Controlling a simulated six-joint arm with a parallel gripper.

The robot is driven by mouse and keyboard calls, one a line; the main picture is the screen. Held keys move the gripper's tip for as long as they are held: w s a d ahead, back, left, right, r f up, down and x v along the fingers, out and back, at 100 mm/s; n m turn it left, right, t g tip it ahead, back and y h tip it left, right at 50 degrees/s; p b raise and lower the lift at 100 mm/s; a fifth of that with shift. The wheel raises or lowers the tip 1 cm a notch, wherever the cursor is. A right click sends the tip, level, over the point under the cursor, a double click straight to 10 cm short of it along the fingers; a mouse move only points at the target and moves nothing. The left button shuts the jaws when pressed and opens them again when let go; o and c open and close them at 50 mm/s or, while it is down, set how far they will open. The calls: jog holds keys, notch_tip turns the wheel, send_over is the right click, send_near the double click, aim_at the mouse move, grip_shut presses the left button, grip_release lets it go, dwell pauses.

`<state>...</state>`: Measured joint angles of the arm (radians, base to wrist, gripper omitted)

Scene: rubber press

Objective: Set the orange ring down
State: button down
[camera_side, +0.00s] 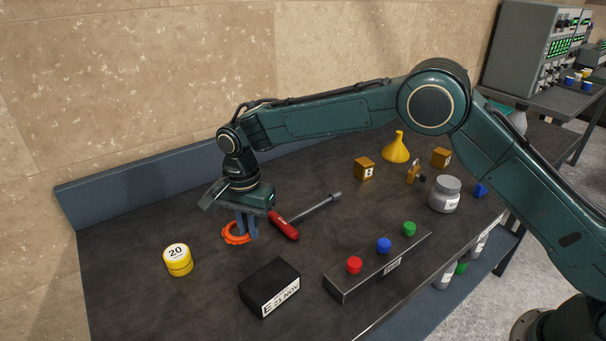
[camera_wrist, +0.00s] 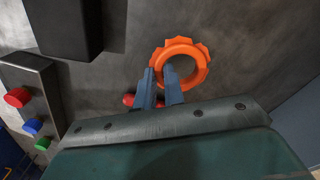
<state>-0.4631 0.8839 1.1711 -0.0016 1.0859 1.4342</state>
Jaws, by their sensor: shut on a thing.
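The orange ring (camera_side: 231,239) has a notched outer edge and lies flat at or just above the dark tabletop (camera_side: 140,215); I cannot tell if it touches. My gripper (camera_side: 247,233) points down over the ring with its blue fingers at the ring's right side. In the wrist view the ring (camera_wrist: 182,46) is beyond the fingertips (camera_wrist: 160,72), which are shut on its near edge. The wrist view shows the ring's open middle clearly.
A red-handled screwdriver (camera_side: 284,225) lies close to the right of my gripper. A yellow weight (camera_side: 178,260) stands to the left, and a black box (camera_side: 269,287) in front. A button panel (camera_side: 376,265) is at the front right. A low blue wall (camera_side: 130,188) runs along the back.

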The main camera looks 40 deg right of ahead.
jog(key=shift+f, duration=1.7)
jog(key=shift+f, duration=0.15)
jog(key=c, duration=1.5)
grip_release()
notch_tip(320, 180, up, 12)
jog(key=shift+r, duration=0.2)
